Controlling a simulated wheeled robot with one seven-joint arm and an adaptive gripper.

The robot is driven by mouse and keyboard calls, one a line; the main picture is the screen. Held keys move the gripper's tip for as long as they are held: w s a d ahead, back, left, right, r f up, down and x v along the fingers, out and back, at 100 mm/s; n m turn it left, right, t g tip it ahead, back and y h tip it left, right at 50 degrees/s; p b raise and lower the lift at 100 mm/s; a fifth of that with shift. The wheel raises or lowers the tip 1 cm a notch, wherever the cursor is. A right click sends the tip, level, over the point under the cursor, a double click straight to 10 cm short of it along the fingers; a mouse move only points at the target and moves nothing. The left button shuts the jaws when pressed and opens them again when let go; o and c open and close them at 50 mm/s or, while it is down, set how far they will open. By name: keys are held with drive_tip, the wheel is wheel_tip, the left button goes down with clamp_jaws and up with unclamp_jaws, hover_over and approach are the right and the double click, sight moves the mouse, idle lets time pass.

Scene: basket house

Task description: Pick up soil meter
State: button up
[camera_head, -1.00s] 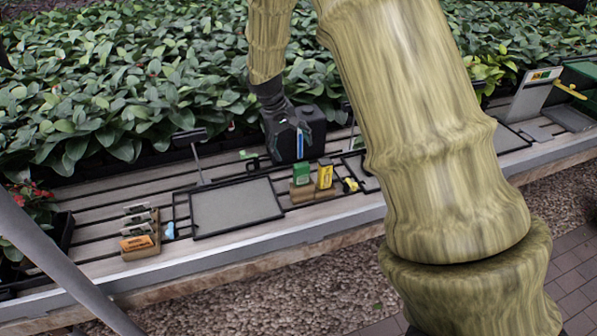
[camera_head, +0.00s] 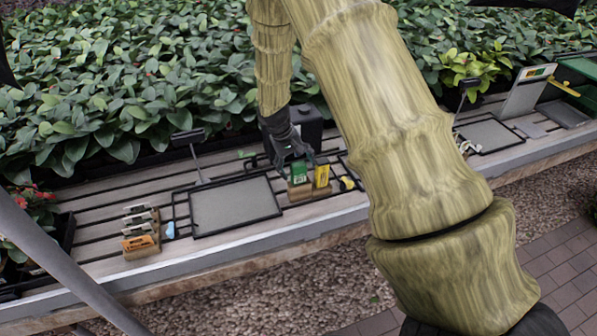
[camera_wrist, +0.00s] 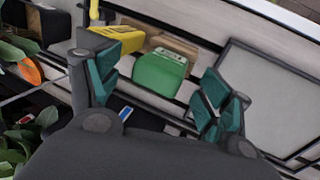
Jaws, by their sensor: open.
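A green block-shaped device with a pale label (camera_head: 300,177) stands in a wooden holder on the slatted bench. A yellow device (camera_head: 321,174) stands just right of it. No readable text shows which one is the soil meter. My gripper (camera_head: 299,163) is open and empty, pointing down just above and behind the green device. In the wrist view, the green device (camera_wrist: 160,74) lies between the two spread teal fingers (camera_wrist: 161,66), with gaps on both sides. The yellow device (camera_wrist: 117,40) is beside the left finger there.
A grey framed tray (camera_head: 235,205) lies left of the holder. A black box (camera_head: 308,124) stands behind my gripper. A wooden rack with an orange block (camera_head: 139,243) is at the left. Dense plants fill the back.

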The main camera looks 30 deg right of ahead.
drive_tip(key=shift+d+f, duration=0.15)
drive_tip(key=shift+f, duration=0.2)
drive_tip(key=shift+c, duration=0.4)
drive_tip(key=c, duration=1.1)
drive_tip(key=shift+o, duration=0.2)
